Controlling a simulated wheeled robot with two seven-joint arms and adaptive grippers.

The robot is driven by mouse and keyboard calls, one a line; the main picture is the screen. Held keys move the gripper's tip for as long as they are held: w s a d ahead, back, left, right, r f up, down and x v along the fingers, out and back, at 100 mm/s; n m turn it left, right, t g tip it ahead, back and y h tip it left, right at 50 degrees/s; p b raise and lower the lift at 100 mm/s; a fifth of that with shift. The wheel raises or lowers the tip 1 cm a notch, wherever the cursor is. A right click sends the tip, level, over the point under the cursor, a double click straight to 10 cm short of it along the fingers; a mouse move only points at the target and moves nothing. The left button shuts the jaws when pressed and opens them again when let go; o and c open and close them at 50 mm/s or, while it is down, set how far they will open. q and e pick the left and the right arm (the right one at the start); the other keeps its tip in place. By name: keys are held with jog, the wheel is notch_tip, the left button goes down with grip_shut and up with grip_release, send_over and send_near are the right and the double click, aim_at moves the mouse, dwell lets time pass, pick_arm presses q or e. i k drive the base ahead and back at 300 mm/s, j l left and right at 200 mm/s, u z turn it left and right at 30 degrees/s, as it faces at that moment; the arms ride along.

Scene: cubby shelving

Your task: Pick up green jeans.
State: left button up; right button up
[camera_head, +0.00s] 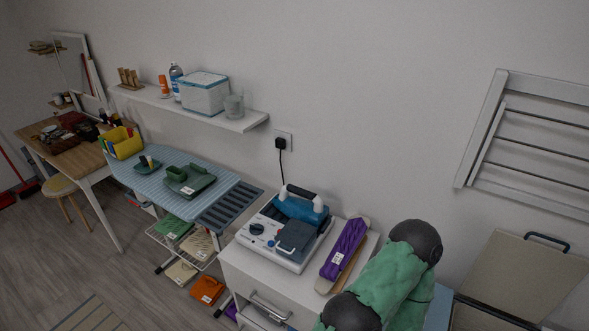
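A green folded cloth (172,227) with a small white label lies on the wire rack under the ironing board. It could be the jeans, but its kind is hard to tell at this size. A larger crumpled green thing (382,281) with dark rounded ends is at the lower right, cut off by the bottom edge. I cannot tell whether it is a garment. Neither of my grippers can be made out in the head view, and no gripper is seen touching the folded green cloth.
The blue ironing board (225,187) stands over the rack, beside a white cabinet (245,262) carrying a blue-white appliance (284,236) and a purple folded cloth (345,247). An orange folded cloth (207,290) lies low by the rack. Open wooden floor (75,255) is at the left.

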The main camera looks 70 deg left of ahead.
aim_at(189, 182)
jog(key=u, duration=3.1)
jog(key=i+j, duration=0.1)
